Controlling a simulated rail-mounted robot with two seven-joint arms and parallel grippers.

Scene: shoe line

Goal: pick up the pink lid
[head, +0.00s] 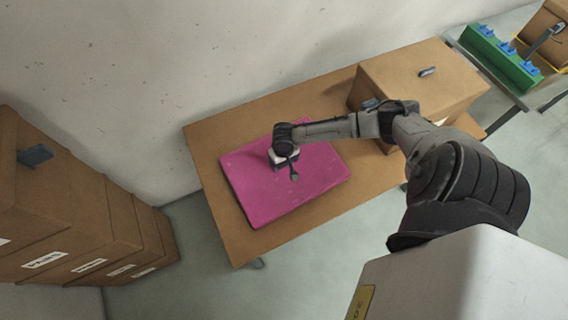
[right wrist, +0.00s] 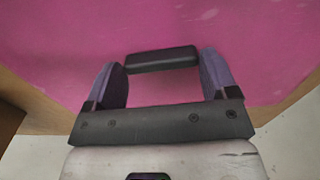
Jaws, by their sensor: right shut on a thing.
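The pink lid (head: 307,185) is a flat, roughly rectangular panel lying on the brown table in the head view. It fills most of the right wrist view (right wrist: 140,30). A dark bar-shaped handle (right wrist: 162,59) stands on the lid. My right gripper (head: 289,168) is over the middle of the lid in the head view. In the right wrist view its two purple-grey fingers (right wrist: 163,75) sit at the two ends of the handle, shut on it. My left gripper is not in view.
The table (head: 225,137) stands by a pale wall. A large cardboard box (head: 425,75) is on its right part. Stacked boxes (head: 70,220) stand at the left. A green rack with blue parts (head: 500,55) is at the upper right. Floor is clear in front.

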